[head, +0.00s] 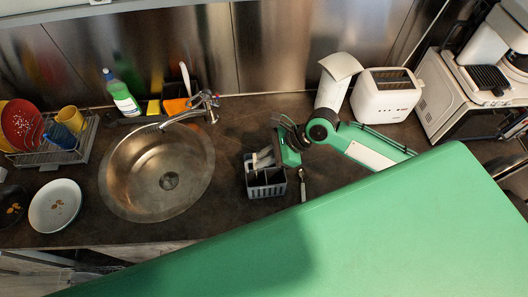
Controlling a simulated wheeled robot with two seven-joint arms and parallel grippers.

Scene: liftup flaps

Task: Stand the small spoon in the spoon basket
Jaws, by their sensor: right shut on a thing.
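The grey spoon basket (267,191), with several compartments, stands on the dark counter right of the sink. My right gripper (262,158) reaches in from the right and points left, its fingers over the back left part of the basket. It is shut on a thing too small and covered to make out. A small metal spoon (303,187) lies on the counter just right of the basket, apart from the gripper; its bowl points to the back. I cannot tell whether another spoon is in the fingers. My left gripper is not in view.
A round sink (158,173) with a faucet (190,108) is left of the basket. A white toaster (386,95) and a coffee machine (490,65) stand at the back right. A dish rack (60,155) and white bowl (55,205) are far left. The counter between sink and basket is clear.

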